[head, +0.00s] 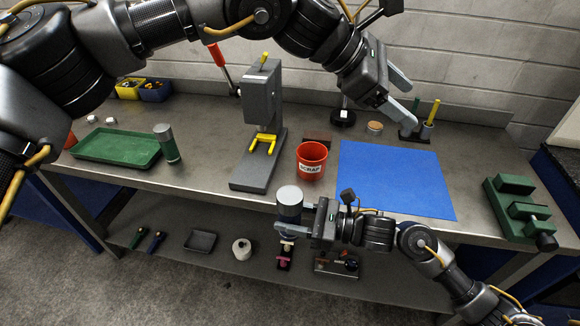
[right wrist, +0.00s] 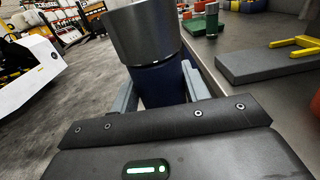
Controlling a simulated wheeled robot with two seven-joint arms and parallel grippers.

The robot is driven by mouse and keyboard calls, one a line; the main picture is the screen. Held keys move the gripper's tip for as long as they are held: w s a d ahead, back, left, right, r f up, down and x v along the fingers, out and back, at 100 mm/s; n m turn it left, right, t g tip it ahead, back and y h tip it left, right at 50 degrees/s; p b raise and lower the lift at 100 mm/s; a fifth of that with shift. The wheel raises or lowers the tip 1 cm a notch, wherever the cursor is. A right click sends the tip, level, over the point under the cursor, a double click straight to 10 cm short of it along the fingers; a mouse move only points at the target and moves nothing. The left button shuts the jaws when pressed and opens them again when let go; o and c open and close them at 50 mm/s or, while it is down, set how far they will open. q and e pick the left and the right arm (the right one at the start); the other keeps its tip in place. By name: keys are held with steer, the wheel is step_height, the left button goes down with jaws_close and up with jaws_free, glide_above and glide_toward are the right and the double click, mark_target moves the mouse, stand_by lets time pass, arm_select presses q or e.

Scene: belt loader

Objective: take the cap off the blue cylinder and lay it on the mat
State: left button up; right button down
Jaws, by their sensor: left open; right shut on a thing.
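My right gripper (head: 291,229) is shut on the blue cylinder (right wrist: 160,86), holding it in front of the bench's front edge. The cylinder's wide grey cap (right wrist: 142,30) sits on its top end, above the fingers. The cap (head: 289,197) also shows in the head view, where the body below is mostly hidden. My left gripper (head: 404,96) is open and empty, high over the back right of the bench. The blue mat (head: 393,180) lies flat and bare on the bench, to the right of the held cylinder.
A red scrap bucket (head: 311,161) and a grey press (head: 258,135) with a yellow fork stand left of the mat. A green vise (head: 518,208) stands right. A green cylinder with a grey cap (head: 167,143) stands by a green tray (head: 117,147). The lower shelf holds small items.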

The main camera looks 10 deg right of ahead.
arm_select(q)
step_height(320, 180, down, 5)
steer(key=s+a+m+y, duration=0.2)
steer(key=y, duration=0.1)
steer(key=m+t+y, duration=0.2)
steer(key=m+y, duration=0.3)
steer(key=y, duration=0.3)
glide_above(290, 194)
steer(key=d, duration=0.1)
step_height(290, 194, down, 9)
steer(key=shift+s+r, duration=0.1)
steer(key=shift+r, duration=0.05)
steer(key=shift+a+m, duration=0.3)
steer(key=shift+a, duration=0.3)
steer(key=shift+f, duration=4.1)
